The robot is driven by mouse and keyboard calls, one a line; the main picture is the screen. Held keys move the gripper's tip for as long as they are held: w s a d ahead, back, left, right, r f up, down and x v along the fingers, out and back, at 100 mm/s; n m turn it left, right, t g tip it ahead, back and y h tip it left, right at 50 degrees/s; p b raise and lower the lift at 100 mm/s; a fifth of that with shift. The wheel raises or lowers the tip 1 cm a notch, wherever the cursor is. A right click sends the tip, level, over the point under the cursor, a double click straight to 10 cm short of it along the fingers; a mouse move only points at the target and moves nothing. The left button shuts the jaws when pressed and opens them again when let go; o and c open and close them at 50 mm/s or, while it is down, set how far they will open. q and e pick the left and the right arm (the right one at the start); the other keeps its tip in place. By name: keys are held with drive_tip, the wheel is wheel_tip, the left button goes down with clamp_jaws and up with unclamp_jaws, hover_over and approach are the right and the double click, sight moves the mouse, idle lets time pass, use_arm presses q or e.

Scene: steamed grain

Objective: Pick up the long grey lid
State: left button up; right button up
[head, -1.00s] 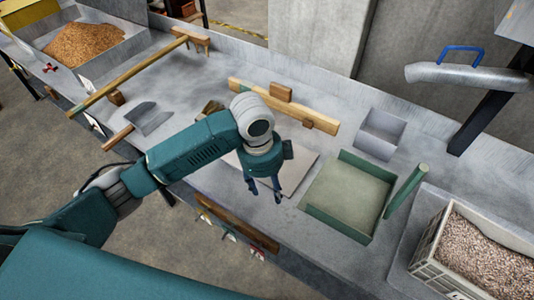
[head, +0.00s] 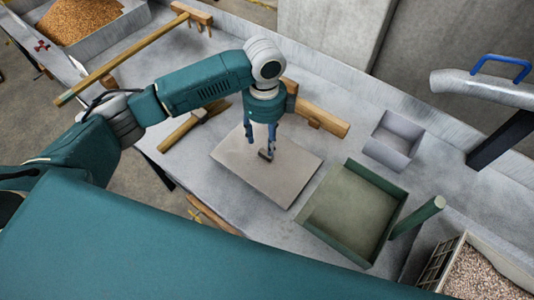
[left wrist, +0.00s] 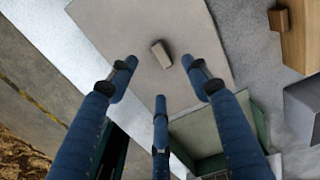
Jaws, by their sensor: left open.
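The long grey lid (head: 285,180) is a flat, light grey panel lying on the worktop, with a small block handle (head: 266,155) near its middle. In the left wrist view the lid (left wrist: 120,25) and its handle (left wrist: 161,54) show ahead of the fingers. My left gripper (head: 261,143) is over the lid, pointing down, with its fingertips close to the handle. In the left wrist view its three blue fingers (left wrist: 160,82) are spread open and empty, and the handle shows between the upper two. I cannot tell whether any finger touches the lid. My right gripper is not in view.
A green open tray (head: 335,250) is close to the lid's right. A small grey bin (head: 392,140), a wooden bar (head: 325,120) and a green cylinder (head: 417,216) stand nearby. A wooden-handled tool (head: 185,128) lies left of the lid. A crate of grain (head: 485,275) is at lower right.

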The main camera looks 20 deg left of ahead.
sight(265, 154)
use_arm(q)
wheel_tip(265, 154, down, 2)
drive_tip(key=shift+s+f, duration=0.1)
wheel_tip(265, 154, down, 5)
drive_tip(key=shift+a+r+p, duration=0.1)
drive_tip(key=shift+p, duration=0.5)
drive_tip(key=shift+f, duration=0.3)
drive_tip(key=shift+c, duration=0.5)
drive_tip(key=c, duration=0.9)
clamp_jaws()
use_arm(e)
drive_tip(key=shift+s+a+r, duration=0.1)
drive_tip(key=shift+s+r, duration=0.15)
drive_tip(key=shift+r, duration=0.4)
